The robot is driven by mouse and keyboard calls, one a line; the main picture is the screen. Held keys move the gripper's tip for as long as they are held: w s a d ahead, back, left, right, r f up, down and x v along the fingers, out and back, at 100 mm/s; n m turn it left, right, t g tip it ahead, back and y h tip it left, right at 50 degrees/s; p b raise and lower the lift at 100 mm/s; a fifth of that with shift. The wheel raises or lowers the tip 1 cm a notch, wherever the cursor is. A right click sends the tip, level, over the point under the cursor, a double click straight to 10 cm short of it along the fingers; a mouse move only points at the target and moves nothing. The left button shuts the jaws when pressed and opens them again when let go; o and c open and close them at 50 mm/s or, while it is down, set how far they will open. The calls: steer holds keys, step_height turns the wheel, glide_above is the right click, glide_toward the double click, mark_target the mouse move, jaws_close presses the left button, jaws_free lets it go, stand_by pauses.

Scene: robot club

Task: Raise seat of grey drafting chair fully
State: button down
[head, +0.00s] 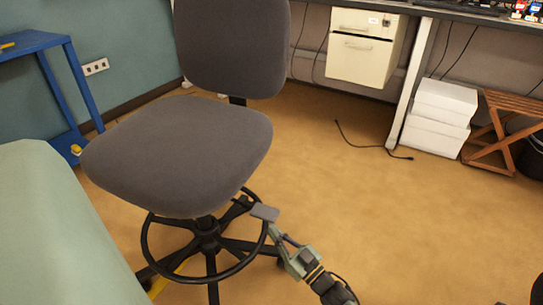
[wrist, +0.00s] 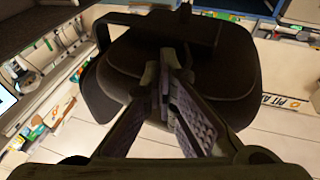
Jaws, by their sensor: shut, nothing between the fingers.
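The grey drafting chair fills the left half of the head view, with its seat (head: 180,150) level and its backrest (head: 232,45) upright behind it. Below the seat are a black foot ring (head: 150,262) and a star base. My gripper (head: 265,213) is at the right side of the foot ring, lower than the seat and overlapping the ring in the picture. In the wrist view my gripper (wrist: 168,72) is shut with nothing between its fingers. Its fingertips point at the dark chair (wrist: 115,65), which looms behind them. I cannot tell whether they touch it. No height lever can be made out.
A pale green surface (head: 55,225) stands close on the left, near the chair. A blue table (head: 40,42) is at the back left. White boxes (head: 440,105) and a wooden folding stool (head: 505,130) stand at the right. A cable lies on the floor (head: 400,220), otherwise clear at right.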

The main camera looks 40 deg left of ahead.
steer(key=w+d, duration=0.3)
steer(key=d, duration=0.5)
stand_by(0.4)
stand_by(0.4)
